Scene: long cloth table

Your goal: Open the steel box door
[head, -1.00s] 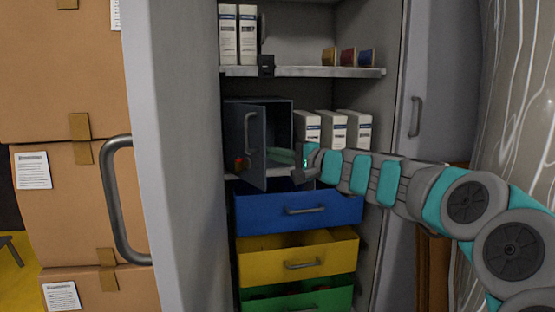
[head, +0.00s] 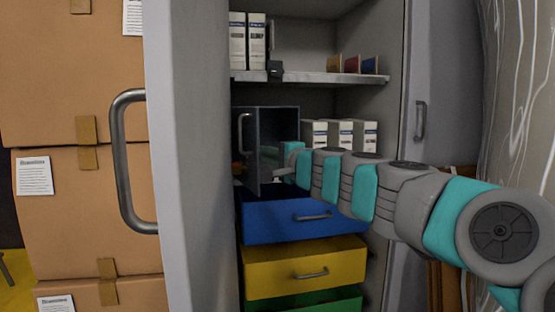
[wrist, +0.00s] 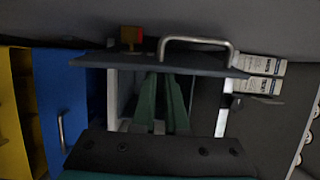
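The steel box (head: 284,112) is a dark grey box on the cabinet's middle shelf. Its door (head: 252,160) is hinged on the left and stands partly open, with a metal handle (head: 242,133) on its outer face. My gripper reaches in from the right at the open side, with its fingertips hidden behind the door in the head view. In the wrist view the door (wrist: 110,62) crosses nearly edge-on beyond my gripper (wrist: 162,78), handle (wrist: 197,41) on the far side. The two green fingers are close together with nothing seen between them. I cannot tell whether they touch the door.
Blue (head: 280,222), yellow (head: 285,272) and green drawers stand partly out below the box. White binders (head: 345,133) stand to its right. The large cabinet door (head: 190,180) stands open at left, beside stacked cardboard boxes (head: 60,60). A shelf (head: 320,77) runs above.

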